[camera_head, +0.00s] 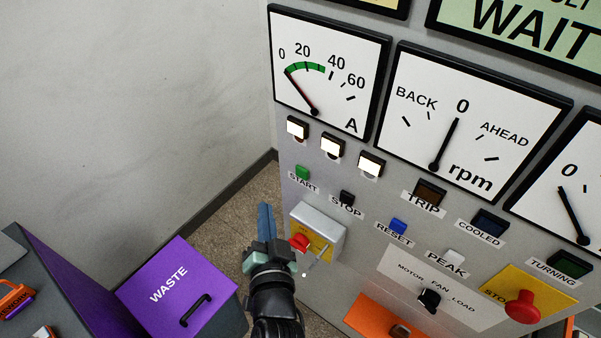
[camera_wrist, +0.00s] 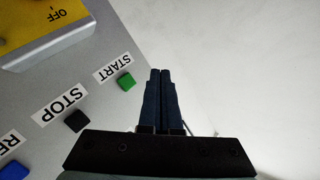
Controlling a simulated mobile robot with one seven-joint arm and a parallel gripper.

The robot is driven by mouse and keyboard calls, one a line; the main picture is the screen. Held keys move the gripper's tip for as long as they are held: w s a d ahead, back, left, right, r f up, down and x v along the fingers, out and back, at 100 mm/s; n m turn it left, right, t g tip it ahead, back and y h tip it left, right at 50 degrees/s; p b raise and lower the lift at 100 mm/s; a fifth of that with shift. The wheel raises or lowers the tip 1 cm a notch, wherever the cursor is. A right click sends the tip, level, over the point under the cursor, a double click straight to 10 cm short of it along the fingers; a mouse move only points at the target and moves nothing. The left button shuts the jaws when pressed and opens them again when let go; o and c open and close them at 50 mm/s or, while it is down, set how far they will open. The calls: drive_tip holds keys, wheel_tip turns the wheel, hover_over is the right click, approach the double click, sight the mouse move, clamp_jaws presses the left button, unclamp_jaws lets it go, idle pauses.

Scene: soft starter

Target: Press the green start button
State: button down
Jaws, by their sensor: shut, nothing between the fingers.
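The green start button (camera_head: 302,172) sits on the grey panel above its START label, at the panel's left side. In the wrist view the green button (camera_wrist: 126,82) is just left of my fingers. My gripper (camera_head: 265,218) is shut and empty, its blue fingers side by side. In the head view it is below and left of the button, near the panel's left edge. In the wrist view my gripper (camera_wrist: 161,90) appears against the pale wall, to the right of the button. I see no contact with the button.
The black stop button (camera_head: 347,198) and blue reset button (camera_head: 398,226) are to the right. A grey box with a red and yellow switch (camera_head: 318,232) juts out below start, close to my gripper. A red stop knob (camera_head: 522,306) is lower right. A purple waste bin (camera_head: 178,285) stands lower left.

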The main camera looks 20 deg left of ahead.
drive_tip(key=b, duration=0.4)
approach(295, 171)
drive_tip(key=w+a+f, duration=0.1)
drive_tip(key=w+a, duration=0.2)
drive_tip(key=a, duration=0.1)
drive_tip(key=shift+w+d+b, duration=0.35)
drive_tip(key=shift+w+d, duration=0.05)
drive_tip(key=shift+w, duration=0.1)
drive_tip(key=shift+w, duration=0.1)
idle(1.1)
drive_tip(key=shift+w+d+b, duration=0.15)
drive_tip(key=shift+w+b, duration=0.15)
drive_tip(key=shift+w+d+r+b, duration=0.1)
drive_tip(key=shift+w+d+b, duration=0.05)
drive_tip(key=shift+w+b, duration=0.2)
idle(0.7)
idle(0.3)
drive_tip(key=shift+s+a+p, duration=0.3)
drive_tip(key=shift+s+p, duration=0.2)
drive_tip(key=shift+s, duration=0.25)
